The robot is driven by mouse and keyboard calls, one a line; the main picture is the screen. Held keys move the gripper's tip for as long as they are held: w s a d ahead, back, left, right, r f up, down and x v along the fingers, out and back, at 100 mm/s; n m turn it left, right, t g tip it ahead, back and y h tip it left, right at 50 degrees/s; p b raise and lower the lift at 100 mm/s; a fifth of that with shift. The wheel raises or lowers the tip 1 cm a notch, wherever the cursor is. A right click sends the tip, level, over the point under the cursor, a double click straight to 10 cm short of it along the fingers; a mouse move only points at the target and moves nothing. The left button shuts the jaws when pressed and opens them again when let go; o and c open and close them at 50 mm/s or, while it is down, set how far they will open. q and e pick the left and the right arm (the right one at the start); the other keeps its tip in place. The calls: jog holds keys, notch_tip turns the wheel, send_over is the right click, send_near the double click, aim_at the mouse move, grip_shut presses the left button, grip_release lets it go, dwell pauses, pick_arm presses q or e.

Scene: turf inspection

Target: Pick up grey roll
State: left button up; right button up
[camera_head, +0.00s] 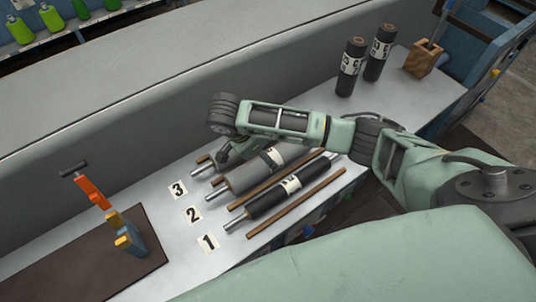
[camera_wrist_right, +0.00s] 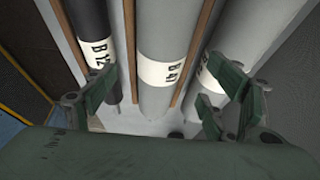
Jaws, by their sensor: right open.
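A grey roll (camera_head: 250,174) with a white label lies in the rack by card 2. It also shows in the middle of the right wrist view (camera_wrist_right: 163,95). A black roll (camera_head: 282,196) lies by card 1, at the left in the wrist view (camera_wrist_right: 91,25). A lighter grey roll (camera_wrist_right: 222,45) lies by card 3, mostly hidden under my arm in the head view. My right gripper (camera_head: 228,152) is open above the rolls. In the wrist view its fingers stand apart on either side of the middle grey roll, the right ones over the lighter roll.
Wooden strips (camera_head: 297,209) separate the rolls. Two black rolls (camera_head: 351,66) stand upright at the back right beside a wooden block (camera_head: 423,58). A grey wall runs behind the bench.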

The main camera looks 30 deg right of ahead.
jog(key=p+x, duration=0.1)
jog(key=x, duration=0.2)
jog(key=shift+d, duration=0.25)
jog(key=shift+x, duration=1.15)
jog(key=shift+a+f, duration=0.1)
jog(key=shift+f, duration=0.1)
jog(key=c, duration=1.6)
grip_shut()
pick_arm(q)
jog(key=shift+s+a+r, duration=0.1)
jog(key=shift+s+r, duration=0.7)
jog(key=shift+s, duration=0.05)
pick_arm(e)
jog(key=shift+w+r, duration=0.1)
